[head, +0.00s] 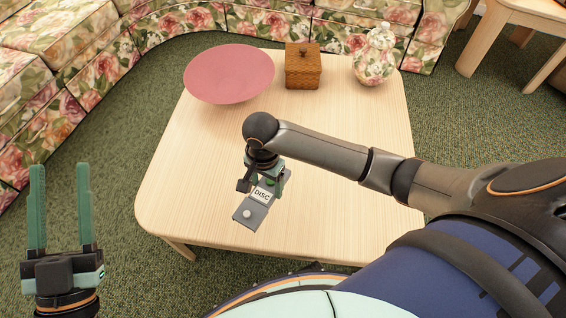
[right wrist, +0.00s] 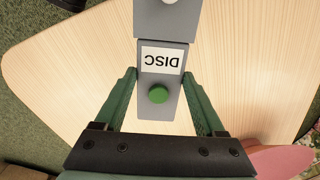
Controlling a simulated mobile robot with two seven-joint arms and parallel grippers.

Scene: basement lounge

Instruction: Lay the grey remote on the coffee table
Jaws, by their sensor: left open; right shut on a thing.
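The grey remote (head: 246,212) has a white label reading DISC, a green button and a white button. It also shows in the right wrist view (right wrist: 160,110), between my right gripper's two green fingers. My right gripper (head: 264,183) is shut on the remote, low at the middle of the coffee table (head: 345,150). I cannot tell whether the remote touches the tabletop. Part of the remote is hidden under the gripper in the head view. My left gripper (head: 60,168) is open and empty, left of the table over the carpet.
A pink dish (head: 229,74), a wooden box (head: 303,68) and a floral lidded jar (head: 375,58) stand along the table's far side. A floral sofa (head: 65,60) curves behind. The table's left and front parts are clear. Another wooden table (head: 520,25) stands at upper right.

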